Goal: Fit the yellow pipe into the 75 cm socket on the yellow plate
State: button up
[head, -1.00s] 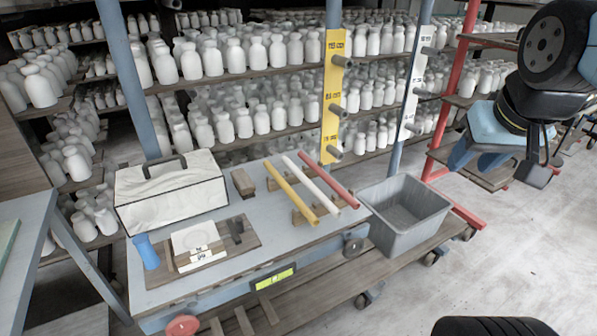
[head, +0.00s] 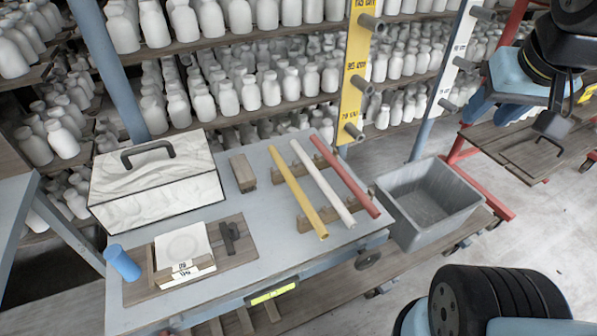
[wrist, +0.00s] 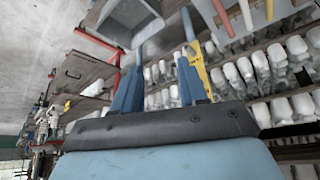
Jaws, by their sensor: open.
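The yellow pipe (head: 297,192) lies on wooden rests on the grey table, left of a white pipe (head: 329,196) and a red pipe (head: 345,176). The yellow plate (head: 352,100) stands upright behind the table, with three grey sockets one above another. The lowest, by the 75 cm label, is the 75 cm socket (head: 354,132). My gripper (head: 516,112) is open and empty, at the upper right of the head view, well away from the pipes. In the wrist view its blue fingers (wrist: 158,75) are apart, and the yellow plate (wrist: 200,68) shows beyond them.
A white plate (head: 459,70) with similar sockets stands right of the yellow one. A grey bin (head: 428,212) is right of the table. Bottle shelves fill the back.

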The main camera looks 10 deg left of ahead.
jog(key=shift+o, duration=1.1)
jog(key=shift+w+a, duration=0.15)
jog(key=shift+w, duration=0.05)
jog(key=n+g, duration=0.6)
send_over(294, 181)
notch_tip(294, 181, down, 17)
notch_tip(294, 181, down, 13)
jog(key=shift+s+f, duration=0.15)
jog(key=shift+f, duration=0.05)
jog(key=shift+c, duration=0.5)
grip_shut()
